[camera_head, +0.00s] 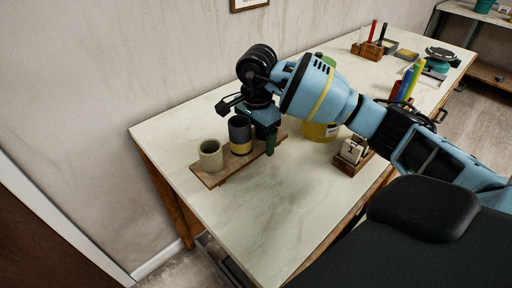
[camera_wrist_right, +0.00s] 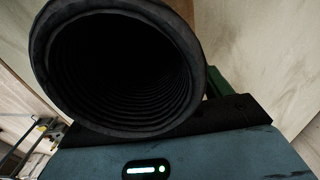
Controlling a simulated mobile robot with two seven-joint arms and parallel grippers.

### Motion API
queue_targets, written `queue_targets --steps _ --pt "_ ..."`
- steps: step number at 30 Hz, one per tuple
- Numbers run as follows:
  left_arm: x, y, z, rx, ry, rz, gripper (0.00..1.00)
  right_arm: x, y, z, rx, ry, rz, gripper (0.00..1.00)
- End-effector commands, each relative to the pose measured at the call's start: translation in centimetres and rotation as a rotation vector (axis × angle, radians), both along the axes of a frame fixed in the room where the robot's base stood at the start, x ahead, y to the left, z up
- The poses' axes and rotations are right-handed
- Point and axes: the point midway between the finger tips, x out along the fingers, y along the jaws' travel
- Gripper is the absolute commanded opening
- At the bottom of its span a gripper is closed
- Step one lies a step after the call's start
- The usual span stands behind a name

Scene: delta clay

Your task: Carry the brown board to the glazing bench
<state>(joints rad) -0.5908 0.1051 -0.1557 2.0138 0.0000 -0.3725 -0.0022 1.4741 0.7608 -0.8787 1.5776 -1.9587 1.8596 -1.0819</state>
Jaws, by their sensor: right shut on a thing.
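The brown board (camera_head: 213,179) lies on the near left part of a pale-topped bench (camera_head: 270,225). A grey-beige cup (camera_head: 210,156) stands upright on its left end. A dark cup with a yellow band (camera_head: 240,136) is upright at the board's middle; I cannot tell whether its base touches the board. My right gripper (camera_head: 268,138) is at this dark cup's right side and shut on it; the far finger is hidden. The dark cup's ribbed inside (camera_wrist_right: 120,70) fills much of the right wrist view. My left gripper is not in view.
A yellow tub (camera_head: 321,131) stands behind my right arm. A wooden block holder with a "1" (camera_head: 352,152) is near the front edge. Coloured bottles (camera_head: 406,84) and a tool rack (camera_head: 370,48) stand farther back. Another bench (camera_head: 480,13) is at far right. The near bench top is clear.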

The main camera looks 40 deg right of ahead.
Motion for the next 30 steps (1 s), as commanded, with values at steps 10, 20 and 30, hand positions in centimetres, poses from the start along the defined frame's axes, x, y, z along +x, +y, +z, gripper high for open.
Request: queue_targets --steps 10,20,30 --pt "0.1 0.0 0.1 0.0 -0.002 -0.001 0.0 0.0 0.0 -1.9 0.001 -0.001 -0.001 0.47" --pt "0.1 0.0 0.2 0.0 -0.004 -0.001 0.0 0.1 0.0 -3.6 0.001 -0.004 0.001 0.47" --pt "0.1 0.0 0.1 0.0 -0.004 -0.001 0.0 0.0 0.0 -3.8 -0.001 -0.001 0.0 0.99"
